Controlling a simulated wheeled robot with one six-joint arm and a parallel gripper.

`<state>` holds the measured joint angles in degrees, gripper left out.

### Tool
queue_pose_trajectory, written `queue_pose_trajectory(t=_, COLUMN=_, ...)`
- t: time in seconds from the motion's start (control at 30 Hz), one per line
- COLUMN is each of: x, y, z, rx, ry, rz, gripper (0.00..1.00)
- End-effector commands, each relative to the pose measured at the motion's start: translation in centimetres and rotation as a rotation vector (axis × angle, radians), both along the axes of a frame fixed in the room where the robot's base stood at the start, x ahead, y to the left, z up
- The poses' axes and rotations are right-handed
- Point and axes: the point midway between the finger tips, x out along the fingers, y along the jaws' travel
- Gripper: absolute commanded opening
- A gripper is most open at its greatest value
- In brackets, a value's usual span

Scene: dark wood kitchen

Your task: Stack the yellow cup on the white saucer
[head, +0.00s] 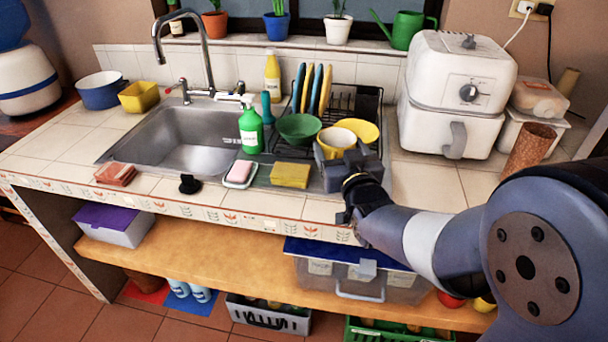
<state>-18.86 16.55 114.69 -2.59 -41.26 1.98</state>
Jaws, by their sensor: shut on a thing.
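My gripper (345,160) is at the front right of the dish rack, above the counter. It is shut on a pale yellow cup (336,138), whose rim and light inside show between the fingers. The cup's lower part is hidden by the gripper. I cannot make out a white saucer; my gripper and arm hide part of the counter there.
A green bowl (298,129) and a yellow bowl (360,130) are close beside the cup. A white air fryer (455,90) stands right. Front-left counter is partly clear.

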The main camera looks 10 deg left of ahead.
Motion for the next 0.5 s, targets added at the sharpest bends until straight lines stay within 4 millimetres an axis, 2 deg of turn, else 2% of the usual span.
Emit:
queue_pose_trajectory(t=0.1, x=0.0, y=0.0, z=-0.6, rx=0.000, ry=0.000, rz=0.000, gripper=0.45)
queue_pose_trajectory(t=0.3, x=0.0, y=0.0, z=-4.1, rx=-0.002, ry=0.005, rz=0.000, gripper=0.45)
queue_pose_trajectory(t=0.5, x=0.0, y=0.0, z=-5.9, rx=-0.001, ry=0.000, rz=0.000, gripper=0.45)
